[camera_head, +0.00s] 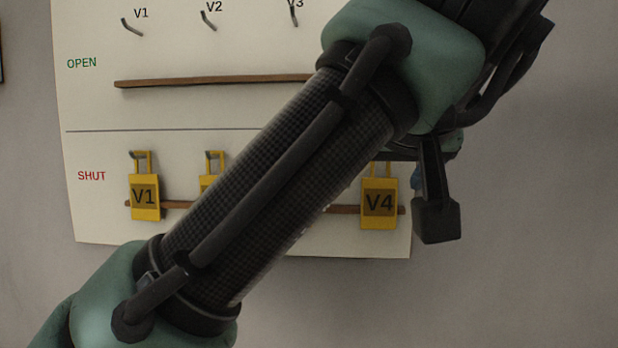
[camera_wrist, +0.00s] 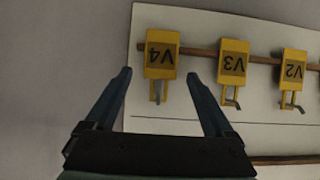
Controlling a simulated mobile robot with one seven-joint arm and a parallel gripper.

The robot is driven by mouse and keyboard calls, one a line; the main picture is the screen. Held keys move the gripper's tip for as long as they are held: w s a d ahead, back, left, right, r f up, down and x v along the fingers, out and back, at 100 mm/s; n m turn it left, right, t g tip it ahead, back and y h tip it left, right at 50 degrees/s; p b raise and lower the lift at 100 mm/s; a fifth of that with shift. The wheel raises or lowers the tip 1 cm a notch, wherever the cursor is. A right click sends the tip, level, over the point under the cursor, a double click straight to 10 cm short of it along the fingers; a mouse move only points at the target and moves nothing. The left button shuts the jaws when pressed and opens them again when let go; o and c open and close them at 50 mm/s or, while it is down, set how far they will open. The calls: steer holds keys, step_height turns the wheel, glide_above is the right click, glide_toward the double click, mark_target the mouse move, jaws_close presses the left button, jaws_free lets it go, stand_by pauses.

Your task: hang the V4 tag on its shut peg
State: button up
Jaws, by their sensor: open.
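The yellow V4 tag (camera_head: 379,203) is in the SHUT row, at the right end of the board. It hangs upright and its loop top is partly covered by my arm. In the wrist view, which is upside down, the V4 tag (camera_wrist: 161,55) shows with its loop at a peg (camera_wrist: 157,98); it looks hung there. My gripper (camera_wrist: 160,75) is open, its two blue fingers apart on either side of the V4 tag's loop end. No contact with the tag shows. In the head view my arm hides most of the gripper.
The V1 tag (camera_head: 144,197), V2 tag (camera_wrist: 293,68) and V3 tag (camera_wrist: 233,62) hang in the SHUT row. A wooden rail (camera_head: 165,205) runs behind the tags. The OPEN pegs V1 (camera_head: 132,27) and V2 (camera_head: 208,21) are bare above an upper rail (camera_head: 210,81). Bare wall lies right of the board.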

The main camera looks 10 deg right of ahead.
steer(key=b+v, duration=0.3)
steer(key=v, duration=0.9)
steer(key=w+d+r+m+t+h, duration=0.1)
steer(key=w+d+m+t+h, duration=0.1)
steer(key=w+d+t+h, duration=0.3)
steer(key=s+a+f+n+t+y, duration=0.2)
steer(key=s+a+t+y, duration=0.2)
steer(key=a, duration=0.5)
steer(key=s+a+f+n+t+y, duration=0.1)
steer(key=s+a+n+t+y, duration=0.2)
steer(key=a+t, duration=0.4)
steer(key=s+a+y, duration=0.1)
steer(key=a, duration=0.1)
steer(key=shift+a+f, duration=0.3)
steer(key=shift+f, duration=0.1)
stand_by(0.9)
